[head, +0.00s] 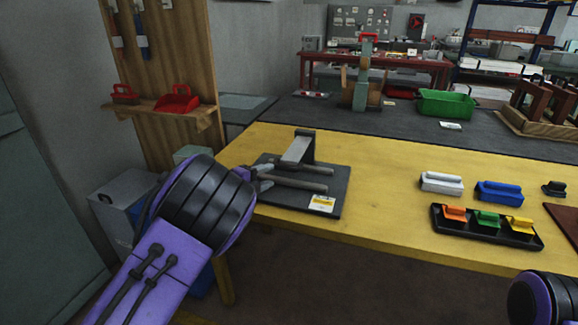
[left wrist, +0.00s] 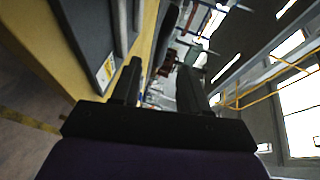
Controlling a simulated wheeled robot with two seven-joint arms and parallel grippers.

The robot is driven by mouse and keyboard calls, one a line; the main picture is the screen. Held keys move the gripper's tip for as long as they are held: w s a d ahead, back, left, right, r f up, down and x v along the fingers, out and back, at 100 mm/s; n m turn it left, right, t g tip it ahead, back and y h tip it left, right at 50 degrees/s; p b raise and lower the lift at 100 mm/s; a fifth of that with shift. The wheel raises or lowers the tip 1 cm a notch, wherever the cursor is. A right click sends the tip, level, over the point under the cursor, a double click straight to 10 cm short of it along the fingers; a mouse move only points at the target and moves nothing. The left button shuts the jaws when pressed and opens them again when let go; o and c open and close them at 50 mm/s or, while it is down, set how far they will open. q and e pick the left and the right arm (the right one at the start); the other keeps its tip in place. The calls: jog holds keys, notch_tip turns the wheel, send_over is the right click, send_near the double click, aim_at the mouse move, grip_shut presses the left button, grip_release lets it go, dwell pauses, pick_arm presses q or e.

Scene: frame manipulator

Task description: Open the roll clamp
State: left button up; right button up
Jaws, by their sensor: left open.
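The roll clamp (head: 298,150) stands on a dark base plate (head: 333,182) at the left end of the yellow table. It has a grey upright part and two rods lying side by side, with a yellow-and-white label on the plate. My left gripper (head: 266,178) is open at the left side of the clamp, its tips close to the rods' left ends. I cannot tell whether they touch. In the left wrist view the two dark fingers (left wrist: 160,85) are apart with nothing between them, and the base plate (left wrist: 85,40) lies to their left. My right gripper is out of view.
On the yellow table (head: 385,190), a black tray (head: 487,236) holds orange, green and yellow blocks. A white block (head: 441,183), a blue block (head: 499,192) and a black block (head: 553,188) lie behind it. The tabletop between clamp and tray is clear.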

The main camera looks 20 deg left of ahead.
aim_at(283, 170)
pick_arm(q)
jog(key=p+x, duration=0.2)
jog(key=x, duration=0.8)
jog(key=shift+w, duration=0.3)
grip_shut()
jog(key=shift+s+f, duration=0.1)
